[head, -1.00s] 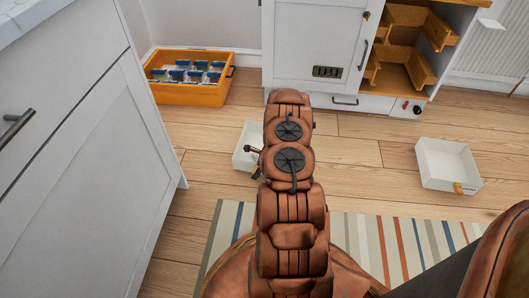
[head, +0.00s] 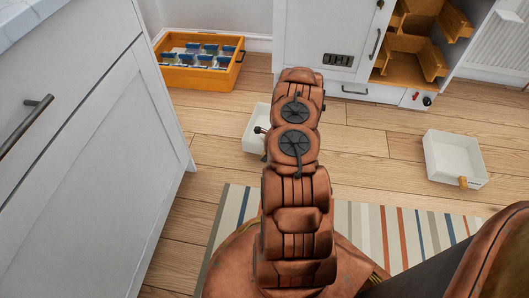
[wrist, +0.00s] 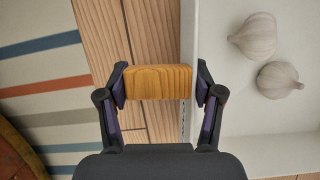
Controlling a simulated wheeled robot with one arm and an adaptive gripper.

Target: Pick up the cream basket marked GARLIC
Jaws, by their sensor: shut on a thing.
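A cream basket (wrist: 230,90) with two garlic bulbs (wrist: 275,58) in it shows in the wrist view. Its wooden handle block (wrist: 158,82) is between the fingers of my gripper (wrist: 163,86), which is shut on it. In the head view the same basket (head: 252,140) is on or just above the floor, largely hidden behind my arm; I cannot tell whether it touches the floor. No GARLIC marking is readable in either view.
A second pale basket (head: 440,165) with a wooden handle stands on the floor at right. An orange tray (head: 205,82) of small blue-topped items lies at back left. A white cabinet (head: 325,35) with open wooden racks stands behind. A striped rug (head: 360,225) covers the near floor.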

